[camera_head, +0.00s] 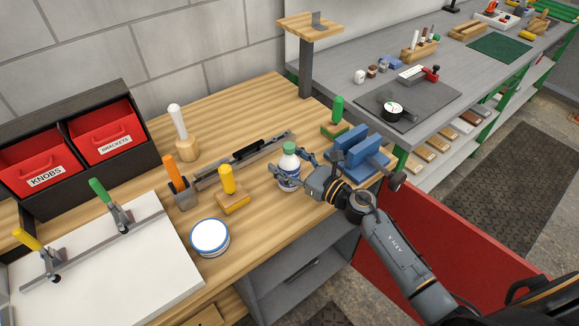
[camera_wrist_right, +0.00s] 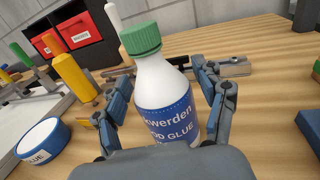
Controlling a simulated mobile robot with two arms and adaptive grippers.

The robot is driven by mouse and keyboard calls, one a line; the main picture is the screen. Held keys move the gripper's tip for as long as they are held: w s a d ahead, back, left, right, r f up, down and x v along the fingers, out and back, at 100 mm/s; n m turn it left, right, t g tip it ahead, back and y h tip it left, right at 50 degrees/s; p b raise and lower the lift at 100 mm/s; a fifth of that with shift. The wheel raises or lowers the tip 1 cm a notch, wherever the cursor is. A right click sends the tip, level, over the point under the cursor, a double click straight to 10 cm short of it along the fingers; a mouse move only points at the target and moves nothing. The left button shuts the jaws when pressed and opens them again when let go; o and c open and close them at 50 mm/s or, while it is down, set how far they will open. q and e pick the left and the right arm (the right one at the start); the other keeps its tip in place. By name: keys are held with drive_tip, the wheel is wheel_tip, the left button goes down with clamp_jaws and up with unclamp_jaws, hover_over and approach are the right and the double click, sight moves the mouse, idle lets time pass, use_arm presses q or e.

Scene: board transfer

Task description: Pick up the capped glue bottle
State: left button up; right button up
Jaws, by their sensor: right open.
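The glue bottle (camera_head: 289,172) is white with a green cap and a blue label, and it stands upright on the wooden bench. My right gripper (camera_head: 291,174) is open at the bottle, coming from the right. In the right wrist view the bottle (camera_wrist_right: 162,95) stands between the two spread fingers of my right gripper (camera_wrist_right: 160,105). A small gap shows beside the bottle on the left; contact on the right cannot be told. The label's lower part is hidden by the gripper's palm. My left gripper is not in view.
A yellow-handled wooden block (camera_head: 232,200) and a round white tin with a blue rim (camera_head: 209,238) stand left of the bottle. A metal bar-like tool (camera_head: 245,160) lies behind it. A blue vise (camera_head: 358,157) is close on the right. Bare wood lies in front.

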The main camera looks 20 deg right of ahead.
sight(281, 156)
drive_tip(key=shift+x, duration=1.6)
drive_tip(key=shift+s, duration=0.1)
drive_tip(key=shift+c, duration=0.6)
clamp_jaws()
